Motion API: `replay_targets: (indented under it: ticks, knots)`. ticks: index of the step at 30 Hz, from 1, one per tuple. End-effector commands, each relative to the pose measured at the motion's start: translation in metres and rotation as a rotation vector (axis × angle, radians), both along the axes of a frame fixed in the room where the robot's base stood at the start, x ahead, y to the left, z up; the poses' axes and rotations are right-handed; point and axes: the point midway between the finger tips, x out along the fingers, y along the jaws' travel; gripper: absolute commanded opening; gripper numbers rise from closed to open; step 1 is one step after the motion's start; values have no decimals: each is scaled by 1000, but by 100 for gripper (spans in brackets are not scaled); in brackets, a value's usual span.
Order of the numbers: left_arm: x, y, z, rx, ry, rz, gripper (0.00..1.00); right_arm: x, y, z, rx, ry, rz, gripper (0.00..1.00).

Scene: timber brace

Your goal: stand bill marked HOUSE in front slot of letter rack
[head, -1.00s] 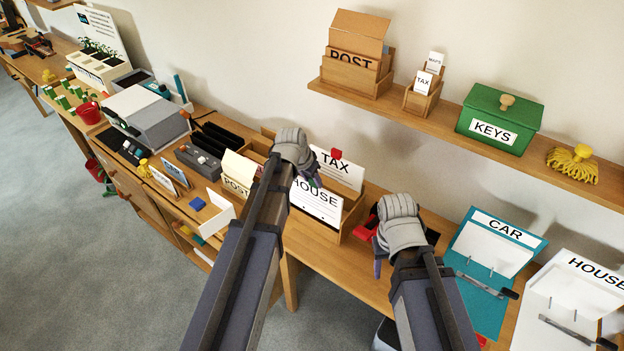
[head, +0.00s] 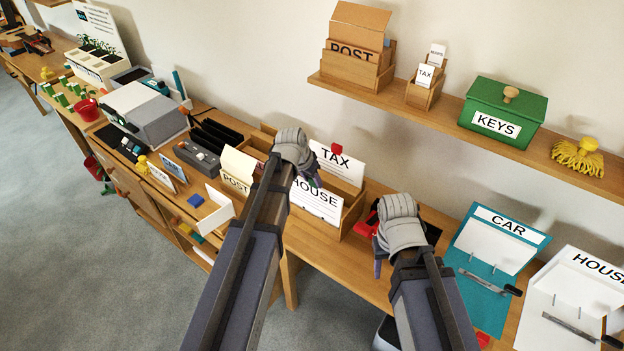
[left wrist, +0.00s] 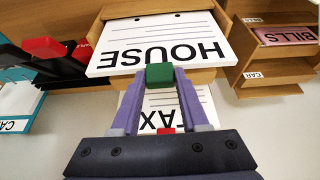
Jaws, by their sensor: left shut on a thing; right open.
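The white bill marked HOUSE (head: 317,202) is upright at the front of the wooden letter rack (head: 352,216), ahead of a bill marked TAX (head: 338,163) with a red tab. My left gripper (head: 312,180) is above the HOUSE bill's top edge. In the left wrist view, where the lettering is upside down, its fingers (left wrist: 159,76) are shut on a green tab at the edge of the HOUSE bill (left wrist: 165,52). The bill's lower edge seems to be behind the rack's front wall; how deep it sits is hidden. My right gripper (head: 380,262) is open and empty over the desk.
A red and black item (head: 370,226) lies by my right gripper. A wall shelf (head: 450,115) with a green KEYS box (head: 503,112) hangs above.

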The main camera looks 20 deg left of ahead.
Motion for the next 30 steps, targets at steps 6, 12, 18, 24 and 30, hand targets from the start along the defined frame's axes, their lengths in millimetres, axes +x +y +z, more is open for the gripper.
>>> replay_targets:
  ticks: [6,12,18,24,30]
  knots:
    - [0,0,-10,0,0,0,0,0,0,-10,0,0,0,50]
    - [0,0,-18,0,0,0,0,0,0,-18,0,0,0,50]
    - [0,0,-26,0,0,0,0,0,0,-26,0,0,0,50]
    - [0,0,-33,0,0,0,0,0,0,-33,0,0,0,50]
    - [0,0,-38,0,0,0,0,0,0,-38,0,0,0,50]
